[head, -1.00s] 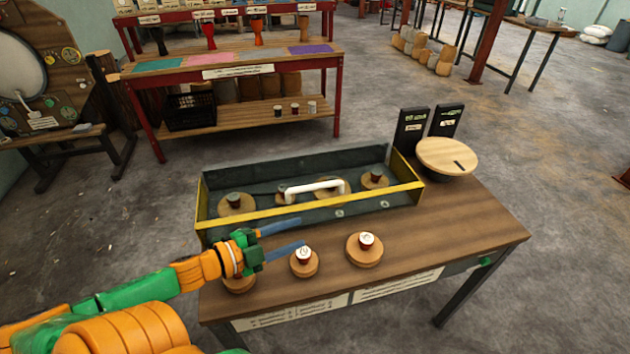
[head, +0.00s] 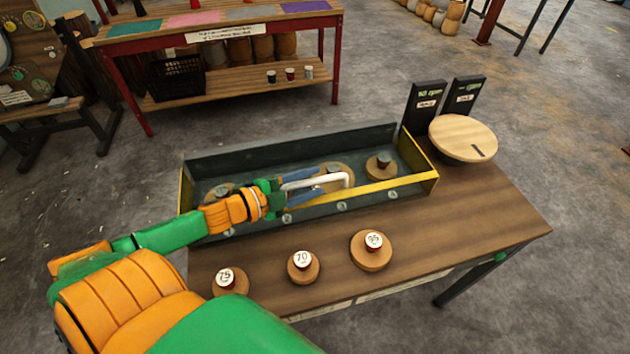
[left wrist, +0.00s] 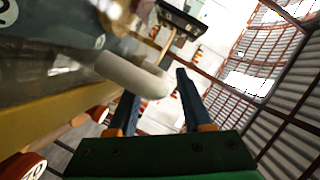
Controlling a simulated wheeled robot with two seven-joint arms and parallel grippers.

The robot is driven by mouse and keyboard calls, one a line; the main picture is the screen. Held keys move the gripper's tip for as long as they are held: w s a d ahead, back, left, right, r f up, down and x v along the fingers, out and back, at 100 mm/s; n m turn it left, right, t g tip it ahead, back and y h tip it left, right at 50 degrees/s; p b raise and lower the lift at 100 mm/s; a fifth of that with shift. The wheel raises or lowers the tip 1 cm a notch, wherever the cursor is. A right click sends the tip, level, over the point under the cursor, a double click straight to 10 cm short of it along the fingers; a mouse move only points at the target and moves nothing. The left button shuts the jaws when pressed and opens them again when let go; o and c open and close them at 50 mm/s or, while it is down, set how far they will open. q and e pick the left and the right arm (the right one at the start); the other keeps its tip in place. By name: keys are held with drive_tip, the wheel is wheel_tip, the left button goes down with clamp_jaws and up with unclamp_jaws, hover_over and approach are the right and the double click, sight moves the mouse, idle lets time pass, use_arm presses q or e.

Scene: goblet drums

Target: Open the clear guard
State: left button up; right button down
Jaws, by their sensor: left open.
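The clear guard (head: 385,186) is a see-through lid with yellow edging over a long dark box (head: 300,147) on the wooden table. It looks closed. A white bar handle (head: 345,180) stands on it and shows large in the left wrist view (left wrist: 130,75). My left gripper (head: 308,178) is open at the handle, its blue fingers by the bar's left part. In the left wrist view my left gripper (left wrist: 155,95) has the bar's near end by the gap between its fingers; I cannot tell if they touch. My right gripper is out of view.
Wooden discs with numbered knobs stand in front: 75 (head: 228,278), 70 (head: 302,262) and another (head: 372,248). More discs sit inside the box. A round wooden plate (head: 462,138) and two dark upright panels (head: 424,103) stand at the right. The table's right front is clear.

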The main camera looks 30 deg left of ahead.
use_arm(q)
drive_tip(key=shift+x, duration=0.8)
drive_tip(key=shift+a, duration=0.1)
clamp_jaws()
idle(0.8)
